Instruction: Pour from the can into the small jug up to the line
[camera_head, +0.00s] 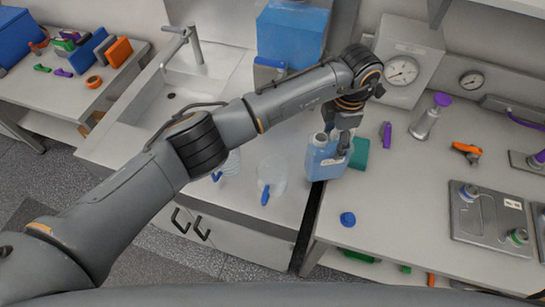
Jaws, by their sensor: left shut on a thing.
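The blue can (322,164) stands upright on the counter near the seam between the sink unit and the right bench, its open neck facing up. My left gripper (344,147) reaches down from above at its right side and is shut on it; the exact grip is partly hidden by the fingers. A clear jug with a blue handle (271,180) stands just left of the can. A second clear jug (229,164) stands further left, partly hidden by my left arm. The fill line and any liquid are too small to tell. My right gripper is out of view.
A blue cap (347,219) lies on the right bench in front of the can. A green block (359,154) is close behind the can's right side. A sink with a tap (184,39) lies back left. A metal plate with fittings (490,218) is at right.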

